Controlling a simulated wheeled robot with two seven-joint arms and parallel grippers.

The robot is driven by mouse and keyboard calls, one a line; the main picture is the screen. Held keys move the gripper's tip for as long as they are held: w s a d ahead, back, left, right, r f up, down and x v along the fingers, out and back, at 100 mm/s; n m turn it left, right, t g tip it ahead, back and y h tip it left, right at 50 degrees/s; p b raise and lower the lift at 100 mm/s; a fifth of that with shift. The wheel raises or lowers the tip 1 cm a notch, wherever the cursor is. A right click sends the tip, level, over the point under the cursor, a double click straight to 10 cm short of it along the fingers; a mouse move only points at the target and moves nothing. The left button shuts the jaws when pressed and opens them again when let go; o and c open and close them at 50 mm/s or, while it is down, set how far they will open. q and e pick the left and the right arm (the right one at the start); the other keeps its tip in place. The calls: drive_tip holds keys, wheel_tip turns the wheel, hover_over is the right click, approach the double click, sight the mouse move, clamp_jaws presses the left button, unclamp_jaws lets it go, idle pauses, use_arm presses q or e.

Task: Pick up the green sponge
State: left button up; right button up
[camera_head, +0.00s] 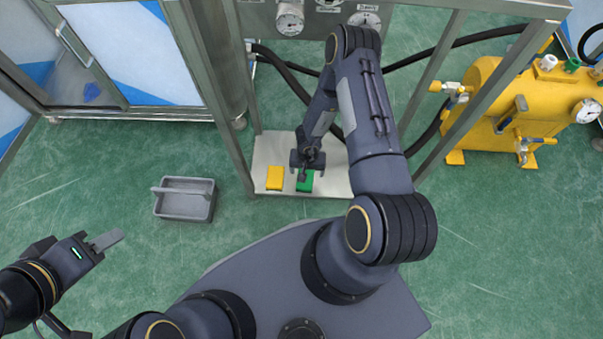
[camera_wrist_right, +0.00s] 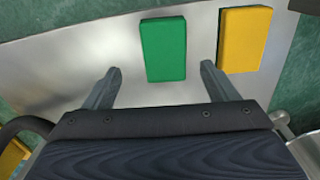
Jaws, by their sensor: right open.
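The green sponge (camera_head: 305,186) lies on a metal shelf plate (camera_head: 268,150), partly hidden under my right gripper (camera_head: 307,166) in the head view. In the right wrist view the green sponge (camera_wrist_right: 163,50) lies flat ahead of my right gripper (camera_wrist_right: 160,80). The two fingers are open and apart, one to each side of the sponge's line, with nothing between them. My left gripper (camera_head: 105,240) is at the lower left over the floor, away from the sponge. I cannot tell whether its fingers are apart.
A yellow sponge (camera_head: 274,178) lies left of the green one; the right wrist view shows it (camera_wrist_right: 244,40) close to one finger. A grey tote (camera_head: 185,200) stands on the floor at left. Metal frame posts (camera_head: 238,75) and a yellow tank (camera_head: 500,110) stand around the shelf.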

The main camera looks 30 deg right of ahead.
wheel_tip(320, 180, down, 2)
drive_tip(key=shift+f+b, duration=0.1)
drive_tip(key=shift+b, duration=0.3)
drive_tip(key=f+b, duration=0.2)
drive_tip(key=f, duration=0.1)
drive_tip(key=f+b, duration=0.1)
drive_tip(key=shift+w+a+f, duration=0.2)
drive_tip(key=shift+w+f, duration=0.1)
drive_tip(key=shift+r, duration=0.1)
drive_tip(key=c, duration=1)
wheel_tip(320, 180, up, 10)
drive_tip(key=p, duration=0.5)
drive_tip(key=shift+c, duration=0.3)
